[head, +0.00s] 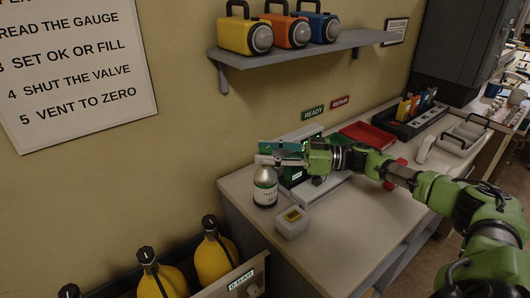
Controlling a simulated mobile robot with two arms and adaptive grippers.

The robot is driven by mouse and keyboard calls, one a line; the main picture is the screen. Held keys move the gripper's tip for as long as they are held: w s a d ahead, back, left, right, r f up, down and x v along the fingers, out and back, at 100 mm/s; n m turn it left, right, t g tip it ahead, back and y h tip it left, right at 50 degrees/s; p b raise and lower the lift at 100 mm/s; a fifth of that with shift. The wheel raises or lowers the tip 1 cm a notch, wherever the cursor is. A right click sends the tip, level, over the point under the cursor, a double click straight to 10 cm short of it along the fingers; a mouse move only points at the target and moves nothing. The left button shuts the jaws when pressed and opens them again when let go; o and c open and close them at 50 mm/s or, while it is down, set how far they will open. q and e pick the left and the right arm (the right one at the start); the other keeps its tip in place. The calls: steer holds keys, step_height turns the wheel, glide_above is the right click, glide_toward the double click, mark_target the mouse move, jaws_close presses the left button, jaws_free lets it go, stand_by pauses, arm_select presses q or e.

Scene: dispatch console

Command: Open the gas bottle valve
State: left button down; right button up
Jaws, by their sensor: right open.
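A small bottle (265,188) with a silver-grey top and a dark label band stands upright on the desk, near its left end. My right gripper (265,159) is open right at the bottle's top. The fingers cover the top, so I cannot make out a valve there or tell whether they touch it. Several yellow cylinders (214,258) with black knobs (209,222) stand at the lower left, apart from the gripper. My left gripper is not in view.
A small pale box (292,222) sits in front of the bottle on the desk (335,240). A red tray (368,135) and a dark rack (415,122) stand behind my right arm. A wall shelf (300,48) holds three coloured lamp-like units. The desk's front part is clear.

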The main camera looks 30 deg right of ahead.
steer(key=v, duration=1.1)
steer(key=shift+s+d, duration=0.1)
steer(key=shift+d, duration=0.05)
